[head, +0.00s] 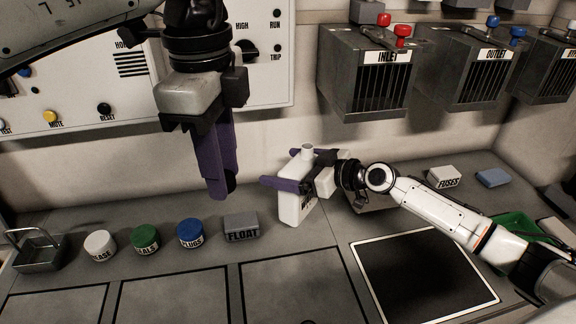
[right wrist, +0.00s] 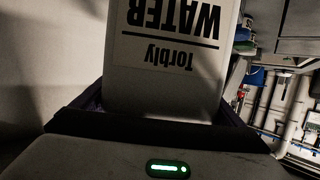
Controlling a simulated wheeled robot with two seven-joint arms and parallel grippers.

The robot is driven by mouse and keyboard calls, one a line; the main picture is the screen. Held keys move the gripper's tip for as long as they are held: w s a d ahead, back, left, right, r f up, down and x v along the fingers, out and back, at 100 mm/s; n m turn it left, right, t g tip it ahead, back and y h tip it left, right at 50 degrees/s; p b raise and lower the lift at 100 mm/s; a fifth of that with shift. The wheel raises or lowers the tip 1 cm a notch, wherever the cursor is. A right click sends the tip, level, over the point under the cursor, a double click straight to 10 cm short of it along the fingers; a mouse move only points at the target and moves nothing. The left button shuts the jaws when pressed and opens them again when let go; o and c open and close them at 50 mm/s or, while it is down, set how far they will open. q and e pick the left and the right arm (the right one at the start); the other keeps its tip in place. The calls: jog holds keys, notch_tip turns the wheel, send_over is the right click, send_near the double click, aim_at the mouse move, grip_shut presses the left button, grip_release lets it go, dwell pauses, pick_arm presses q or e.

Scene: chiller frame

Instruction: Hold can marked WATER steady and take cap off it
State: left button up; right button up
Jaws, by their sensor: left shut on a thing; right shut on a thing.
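The white can marked WATER (head: 295,205) is at the back of the counter, leaning slightly in the head view. Its label fills the top of the right wrist view (right wrist: 165,50), upside down. My right gripper (head: 292,176) is shut on the can's body, one purple finger on each side. A pale round neck or cap (head: 307,149) tops the can; I cannot tell which. My left gripper (head: 222,190) points down, above and left of the can and apart from it. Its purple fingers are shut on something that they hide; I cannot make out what.
A wire-handled basket (head: 38,252), a white tub (head: 100,246), the green SEALS tub (head: 146,239), the blue PLUGS tub (head: 190,233) and the grey FLOAT block (head: 241,227) line the counter's left. A black panel (head: 425,270) lies front right. INLET box (head: 375,75) hangs above.

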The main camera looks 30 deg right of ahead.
jog(key=f, duration=0.3)
jog(key=f+b, duration=0.1)
jog(key=shift+w+d+f, duration=0.1)
jog(key=shift+w+f, duration=0.15)
jog(key=shift+w, duration=0.05)
jog(key=shift+f, duration=0.15)
jog(key=o, duration=1.8)
jog(key=shift+s+f, duration=0.15)
jog(key=shift+f, duration=0.05)
